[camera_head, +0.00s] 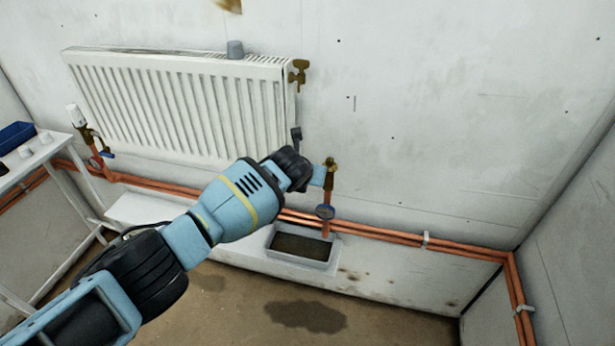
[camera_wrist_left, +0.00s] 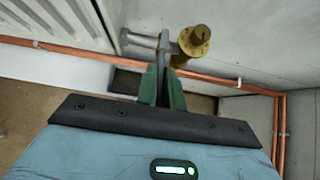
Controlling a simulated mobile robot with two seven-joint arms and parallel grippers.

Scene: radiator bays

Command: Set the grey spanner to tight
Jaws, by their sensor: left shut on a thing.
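The grey spanner (camera_wrist_left: 162,52) shows in the left wrist view as a narrow bar beside the brass valve (camera_wrist_left: 194,40). The green fingers of my left gripper (camera_wrist_left: 163,84) are shut on its near end. Its far end meets a grey pipe piece beside the valve; I cannot tell exactly how it sits there. In the head view the brass valve (camera_head: 330,165) stands below the radiator's right end. My left gripper (camera_head: 318,176) is just left of it, and my wrist hides the spanner there. My right gripper is in neither view.
The white radiator (camera_head: 180,105) hangs on the wall, with a brass fitting (camera_head: 299,73) at its upper right. Copper pipes (camera_head: 400,238) run along the wall. A grey tray (camera_head: 303,262) sits on the ledge under the valve. A bench (camera_head: 40,152) stands at left.

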